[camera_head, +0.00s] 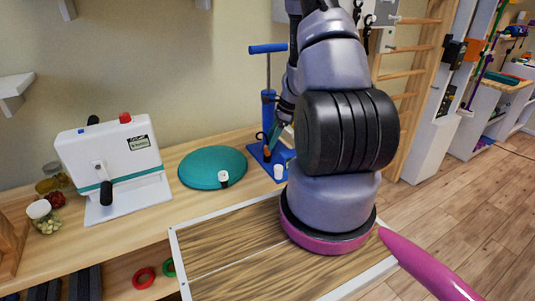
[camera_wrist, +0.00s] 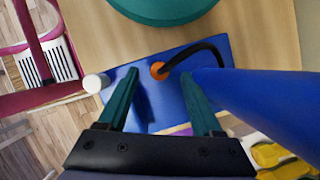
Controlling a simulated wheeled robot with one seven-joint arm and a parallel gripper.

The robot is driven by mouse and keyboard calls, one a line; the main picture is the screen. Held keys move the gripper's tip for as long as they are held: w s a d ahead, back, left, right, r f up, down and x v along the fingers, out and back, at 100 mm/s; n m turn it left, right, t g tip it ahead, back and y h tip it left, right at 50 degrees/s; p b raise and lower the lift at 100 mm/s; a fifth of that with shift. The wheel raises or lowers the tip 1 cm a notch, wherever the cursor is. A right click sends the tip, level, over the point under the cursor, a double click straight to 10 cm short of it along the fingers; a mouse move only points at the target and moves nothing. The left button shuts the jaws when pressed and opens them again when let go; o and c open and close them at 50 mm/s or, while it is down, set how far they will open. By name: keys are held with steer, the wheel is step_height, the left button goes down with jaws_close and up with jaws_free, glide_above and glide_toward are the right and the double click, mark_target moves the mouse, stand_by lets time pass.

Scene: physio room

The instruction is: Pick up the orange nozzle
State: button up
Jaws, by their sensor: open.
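The orange nozzle (camera_wrist: 158,70) sits at the end of a black hose over the blue pump base (camera_wrist: 150,105) in the wrist view. In the head view the nozzle (camera_head: 267,153) shows as a small orange spot beside the blue pump (camera_head: 268,100), partly blocked by my arm. My gripper (camera_wrist: 160,82) has two teal fingers, open and empty. In the wrist view the nozzle appears between and slightly beyond the fingertips. I cannot tell whether either finger touches it.
The blue pump cylinder (camera_wrist: 240,90) stands close on the right in the wrist view. A white cylinder (camera_wrist: 96,82) is at the left. A teal round cushion (camera_head: 212,166) and white device (camera_head: 112,165) occupy the wooden counter (camera_head: 165,220).

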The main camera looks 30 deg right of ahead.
mark_target(267, 153)
steer(key=x, duration=0.4)
steer(key=shift+r, duration=0.1)
jaws_close()
